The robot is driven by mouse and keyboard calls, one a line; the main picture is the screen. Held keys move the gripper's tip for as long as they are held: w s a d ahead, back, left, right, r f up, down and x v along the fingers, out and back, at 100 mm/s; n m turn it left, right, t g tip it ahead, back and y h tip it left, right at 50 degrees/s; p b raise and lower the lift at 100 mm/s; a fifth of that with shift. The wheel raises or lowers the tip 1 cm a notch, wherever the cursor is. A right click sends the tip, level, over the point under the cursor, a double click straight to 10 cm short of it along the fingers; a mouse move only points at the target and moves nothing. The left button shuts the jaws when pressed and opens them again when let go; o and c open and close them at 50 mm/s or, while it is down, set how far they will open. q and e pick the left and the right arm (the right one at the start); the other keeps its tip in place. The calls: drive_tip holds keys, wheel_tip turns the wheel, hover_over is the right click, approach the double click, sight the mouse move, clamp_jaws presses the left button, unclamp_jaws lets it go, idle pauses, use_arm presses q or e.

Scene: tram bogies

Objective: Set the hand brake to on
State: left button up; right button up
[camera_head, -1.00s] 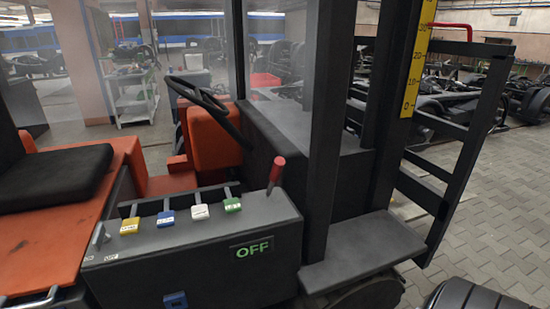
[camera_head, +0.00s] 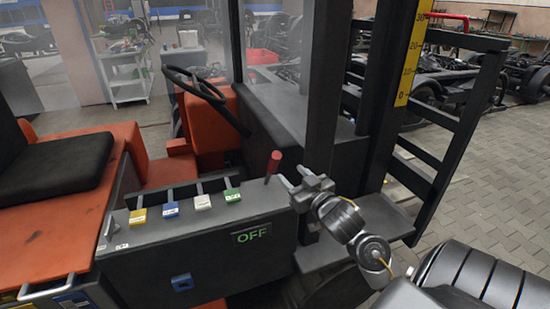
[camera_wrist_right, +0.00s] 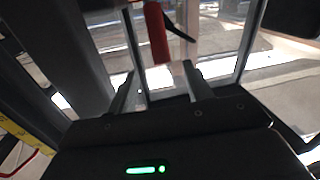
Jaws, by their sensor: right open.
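The hand brake lever with its red handle (camera_head: 274,161) stands up from the right end of the dark console (camera_head: 215,262), tilted slightly right at the top. A plate on the console front reads OFF (camera_head: 251,233) in green. My right gripper (camera_head: 291,176) is open and empty, just right of the lever, fingers pointing left toward it. In the right wrist view, the red handle (camera_wrist_right: 156,35) appears beyond the open fingertips (camera_wrist_right: 159,68), lined up with the gap between them. The handle seems apart from the fingers. My left gripper is not in view.
Yellow, blue, white and green tagged levers (camera_head: 186,206) line the console left of the brake. A dark mast post (camera_head: 325,90) rises behind my right gripper. A steering wheel (camera_head: 205,88) and black seat (camera_head: 55,170) are beyond. Paved floor is open at right.

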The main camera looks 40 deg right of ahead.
sight(278, 162)
drive_tip(key=w, duration=0.3)
drive_tip(key=w+d+p, duration=0.1)
drive_tip(key=w, duration=0.2)
drive_tip(key=w+p, duration=0.1)
drive_tip(key=w, duration=0.2)
drive_tip(key=shift+w+d, duration=0.15)
drive_tip(key=shift+d, duration=0.15)
drive_tip(key=shift+w+f, duration=0.1)
drive_tip(key=shift+w, duration=0.5)
clamp_jaws()
